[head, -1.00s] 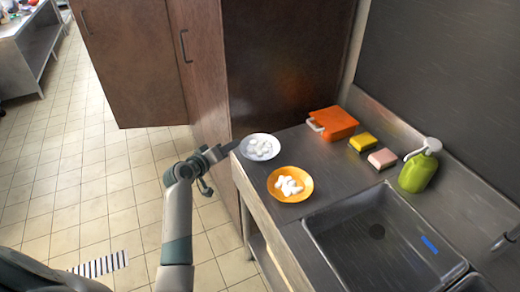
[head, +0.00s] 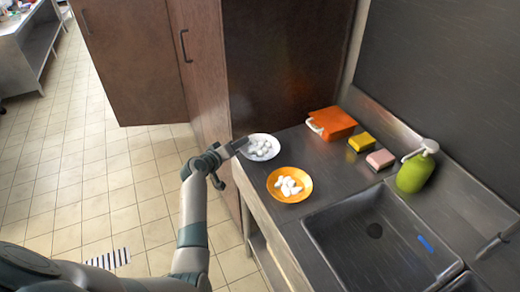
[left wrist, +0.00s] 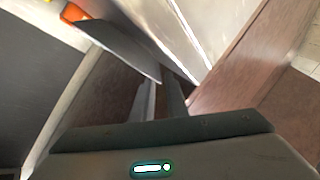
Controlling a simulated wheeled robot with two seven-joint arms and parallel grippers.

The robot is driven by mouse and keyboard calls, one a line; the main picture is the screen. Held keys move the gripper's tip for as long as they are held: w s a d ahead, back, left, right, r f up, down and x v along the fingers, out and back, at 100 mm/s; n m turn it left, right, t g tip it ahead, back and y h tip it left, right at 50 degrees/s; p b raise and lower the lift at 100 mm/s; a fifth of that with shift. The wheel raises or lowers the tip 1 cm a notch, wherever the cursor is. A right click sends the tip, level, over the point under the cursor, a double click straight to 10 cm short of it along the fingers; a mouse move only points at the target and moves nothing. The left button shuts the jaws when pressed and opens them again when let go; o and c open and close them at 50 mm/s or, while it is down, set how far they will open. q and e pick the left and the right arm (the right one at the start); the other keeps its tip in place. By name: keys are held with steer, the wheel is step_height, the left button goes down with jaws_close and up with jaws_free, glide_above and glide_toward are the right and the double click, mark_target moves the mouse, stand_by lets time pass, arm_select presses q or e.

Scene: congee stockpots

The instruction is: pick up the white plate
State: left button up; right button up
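The white plate (head: 272,156) lies at the back left corner of the steel counter, with several small white round pieces on it. My left gripper (head: 240,144) reaches in from the left and its fingertips are at the plate's left rim. In the left wrist view the two fingers (left wrist: 160,88) are close together. A grey shaded shape that looks like the plate (left wrist: 125,48) ends between their tips, so they look shut on its rim. The plate appears level and at counter height. My right gripper is not in view.
An orange plate (head: 291,200) with white pieces sits just in front of the white plate. Behind are an orange box (head: 333,123), a yellow sponge (head: 361,142), a pink sponge (head: 380,159) and a green soap bottle (head: 415,174). A sink (head: 375,230) is at right; brown cabinets (head: 280,65) stand behind.

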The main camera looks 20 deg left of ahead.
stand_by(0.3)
arm_select(q)
jaws_close()
steer(key=shift+r, duration=0.55)
steer(key=r, duration=0.1)
steer(key=r+b, duration=0.1)
steer(key=r, duration=0.1)
steer(key=shift+s+d+r, duration=0.1)
steer(key=shift+d, duration=0.15)
steer(key=s+d+r+b, duration=0.2)
steer(key=s+d+r, duration=0.3)
steer(key=d, duration=0.5)
steer(key=shift+r+b, duration=0.3)
steer(key=shift+r, duration=0.6)
steer(key=shift+s, duration=0.1)
